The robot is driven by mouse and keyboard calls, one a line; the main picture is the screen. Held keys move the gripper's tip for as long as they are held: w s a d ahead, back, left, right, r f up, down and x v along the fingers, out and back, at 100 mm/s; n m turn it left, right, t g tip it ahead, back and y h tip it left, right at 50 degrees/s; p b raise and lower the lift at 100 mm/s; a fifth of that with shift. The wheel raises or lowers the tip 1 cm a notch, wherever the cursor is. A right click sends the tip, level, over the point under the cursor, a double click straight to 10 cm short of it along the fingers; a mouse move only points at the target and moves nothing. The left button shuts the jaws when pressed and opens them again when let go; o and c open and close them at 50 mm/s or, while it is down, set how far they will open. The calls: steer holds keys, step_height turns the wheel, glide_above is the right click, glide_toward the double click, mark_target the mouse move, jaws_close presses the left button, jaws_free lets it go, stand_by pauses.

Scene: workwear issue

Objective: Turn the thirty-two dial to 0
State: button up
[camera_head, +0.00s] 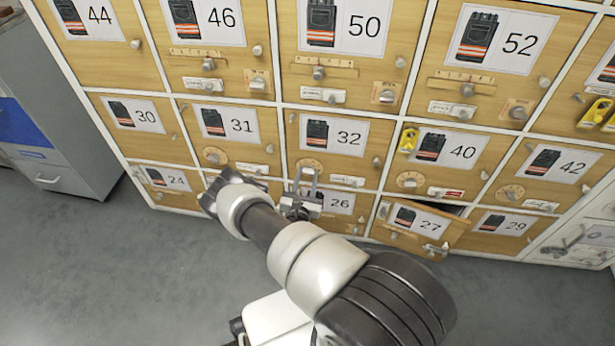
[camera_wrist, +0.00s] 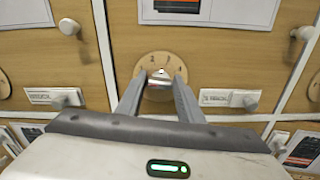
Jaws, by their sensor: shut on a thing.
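The thirty-two dial is a round wooden disc (camera_wrist: 147,63) with dark numerals, a 2 and a 4 readable, and a small knob at its middle. It sits low on the locker door marked 32 (camera_head: 348,138); in the head view the dial (camera_head: 312,164) is partly hidden by my gripper. My gripper (camera_wrist: 160,80) reaches straight at the dial, its two fingers closed on the knob. In the head view my gripper (camera_head: 306,175) is at the lower left of that door. The knob is mostly hidden between the fingers, and I cannot tell which number it points to.
Numbered lockers fill the wall around it. The door marked 27 (camera_head: 415,226) stands ajar at the lower right. A white slide latch (camera_wrist: 230,98) is right of the dial and a round door knob (camera_wrist: 302,34) is farther right. A grey cabinet (camera_head: 60,110) stands left; the floor is clear.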

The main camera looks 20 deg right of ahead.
steer(key=shift+w+a+n, duration=0.1)
steer(key=shift+w+n, duration=0.05)
steer(key=shift+n, duration=1.55)
steer(key=o, duration=1.1)
steer(key=shift+c, duration=0.2)
